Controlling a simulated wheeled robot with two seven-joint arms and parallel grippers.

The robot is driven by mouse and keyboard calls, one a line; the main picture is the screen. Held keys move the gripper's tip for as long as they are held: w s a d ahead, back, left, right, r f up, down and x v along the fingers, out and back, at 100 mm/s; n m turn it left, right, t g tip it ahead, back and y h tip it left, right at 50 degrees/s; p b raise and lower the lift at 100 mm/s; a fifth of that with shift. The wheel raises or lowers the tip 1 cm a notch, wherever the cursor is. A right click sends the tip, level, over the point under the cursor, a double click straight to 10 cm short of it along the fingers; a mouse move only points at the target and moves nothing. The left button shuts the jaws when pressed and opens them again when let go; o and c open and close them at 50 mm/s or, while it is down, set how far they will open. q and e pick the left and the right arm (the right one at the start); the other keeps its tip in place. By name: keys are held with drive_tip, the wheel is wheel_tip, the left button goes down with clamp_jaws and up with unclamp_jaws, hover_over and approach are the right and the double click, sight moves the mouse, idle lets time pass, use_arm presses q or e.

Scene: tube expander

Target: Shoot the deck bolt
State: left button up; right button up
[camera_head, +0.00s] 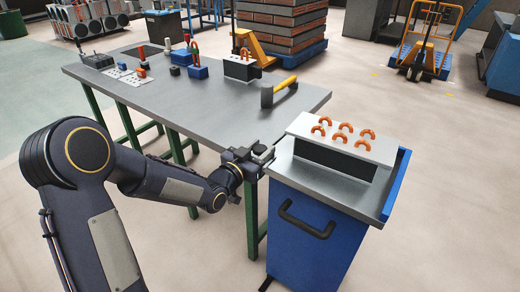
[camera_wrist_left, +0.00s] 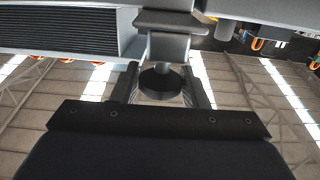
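The deck bolt (camera_wrist_left: 168,48) shows in the left wrist view as a grey bracket and short shaft ending in a dark round knob (camera_wrist_left: 161,79). It sits at the join between the workbench (camera_head: 215,118) and the blue trolley (camera_head: 315,235). My left gripper (camera_head: 260,156) is at this join in the head view. In the wrist view, one left gripper (camera_wrist_left: 161,76) finger stands on each side of the knob. I cannot tell whether the fingers press on it. In the head view the bolt is small and partly hidden by the gripper. My right gripper is not in view.
The trolley bears a block (camera_head: 343,145) with several orange hooks and has a dark handle (camera_head: 305,219). A yellow-handled hammer (camera_head: 279,91) and a smaller hook block (camera_head: 242,67) stand on the bench. Floor to the trolley's right is clear.

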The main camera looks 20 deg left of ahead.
sight(255, 153)
use_arm(q)
clamp_jaws()
drive_tip(key=b+x, duration=0.2)
drive_tip(key=x, duration=0.1)
drive_tip(key=shift+w+d+f, duration=0.1)
drive_tip(key=shift+w+d, duration=0.05)
drive_tip(key=shift+w, duration=0.15)
drive_tip(key=shift+o, duration=0.3)
unclamp_jaws()
drive_tip(key=o, duration=0.4)
drive_tip(key=shift+w, duration=0.2)
drive_tip(key=shift+s, duration=0.1)
drive_tip(key=v, duration=0.7)
drive_tip(key=shift+s, duration=0.35)
